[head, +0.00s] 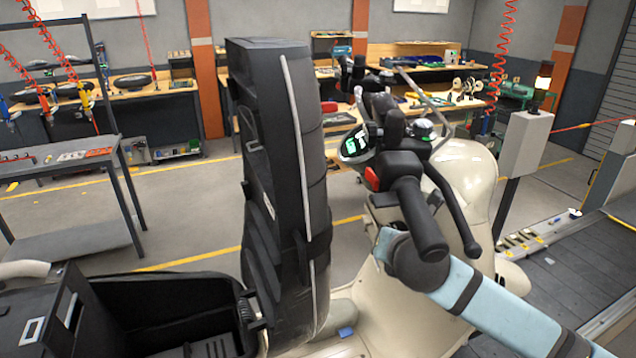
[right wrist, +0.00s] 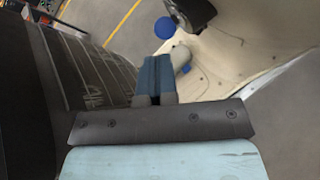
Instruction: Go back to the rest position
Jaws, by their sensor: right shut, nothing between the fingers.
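My right gripper (right wrist: 156,98) shows in the right wrist view, its blue fingers closed together with nothing visible between them. It is beside a large black ribbed surface on the left, with cream bodywork (right wrist: 235,60) beyond it. In the head view my light blue right arm comes in from the lower right and reaches behind the black handlebar of a cream scooter (head: 455,190); its gripper is hidden or not clear there. My left gripper is in neither view.
The scooter's black seat (head: 300,150) stands upright beside an open black storage bin (head: 165,305). A slat conveyor (head: 575,265) runs at the right by a grey post box (head: 522,145). A grey metal table (head: 75,225) stands at the left. Floor between table and scooter is clear.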

